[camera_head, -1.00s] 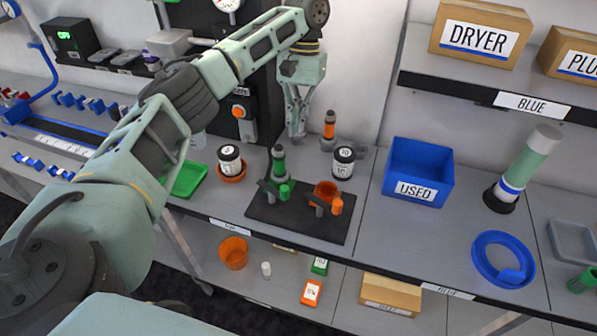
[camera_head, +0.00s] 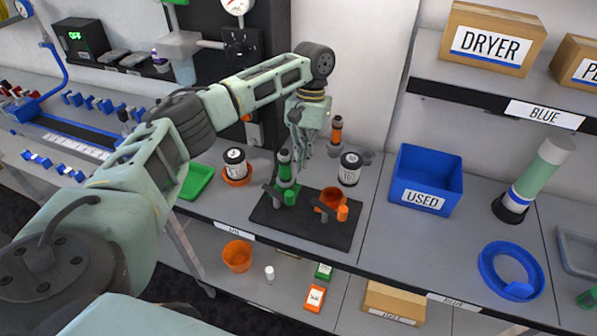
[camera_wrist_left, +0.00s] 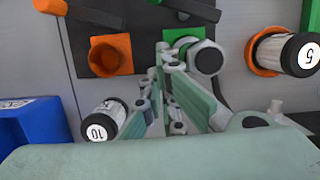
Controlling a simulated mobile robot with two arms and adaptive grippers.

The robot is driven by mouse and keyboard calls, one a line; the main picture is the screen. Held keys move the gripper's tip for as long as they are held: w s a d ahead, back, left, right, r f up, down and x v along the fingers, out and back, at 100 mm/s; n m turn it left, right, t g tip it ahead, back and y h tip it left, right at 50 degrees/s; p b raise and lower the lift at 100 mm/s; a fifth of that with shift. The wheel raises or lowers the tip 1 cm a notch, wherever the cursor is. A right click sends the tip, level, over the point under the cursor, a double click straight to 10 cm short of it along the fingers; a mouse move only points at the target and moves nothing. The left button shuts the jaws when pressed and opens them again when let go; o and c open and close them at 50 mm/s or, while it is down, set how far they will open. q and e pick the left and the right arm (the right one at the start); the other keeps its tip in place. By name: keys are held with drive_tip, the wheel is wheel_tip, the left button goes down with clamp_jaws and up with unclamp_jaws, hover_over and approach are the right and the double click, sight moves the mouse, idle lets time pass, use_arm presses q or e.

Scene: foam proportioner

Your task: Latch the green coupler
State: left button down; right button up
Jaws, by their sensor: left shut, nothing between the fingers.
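The green coupler (camera_head: 286,172) stands upright on a black base plate (camera_head: 312,231), with a dark lever and a green knob beside it. In the left wrist view the green coupler (camera_wrist_left: 184,40) shows near the top centre, partly hidden by my fingers and a grey round fitting (camera_wrist_left: 207,58). My left gripper (camera_head: 304,152) is shut and empty, pointing down just right of and behind the coupler's top. In the left wrist view its fingertips (camera_wrist_left: 168,58) meet close beside the coupler; I cannot tell whether they touch it. My right gripper is not in view.
An orange coupler (camera_head: 330,198) stands on the same plate, to the right. Black-and-white jars stand at left (camera_head: 236,163) and right (camera_head: 350,168). A blue USED bin (camera_head: 425,180) is further right. An orange-topped bottle (camera_head: 336,130) stands behind.

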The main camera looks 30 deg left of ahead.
use_arm(q)
drive_tip(key=shift+x, duration=1.05)
drive_tip(key=shift+s+d+r+p, duration=0.1)
drive_tip(key=shift+s+d+p, duration=0.05)
drive_tip(key=shift+s+p, duration=0.3)
drive_tip(key=shift+s+d+r+p, duration=0.1)
drive_tip(key=shift+s+d+p, duration=0.1)
drive_tip(key=shift+s, duration=0.3)
drive_tip(key=shift+s+d, duration=0.15)
drive_tip(key=shift+s, duration=0.55)
drive_tip(key=shift+s+d+f+p, duration=0.1)
drive_tip(key=shift+s+p, duration=0.15)
drive_tip(key=shift+p, duration=0.05)
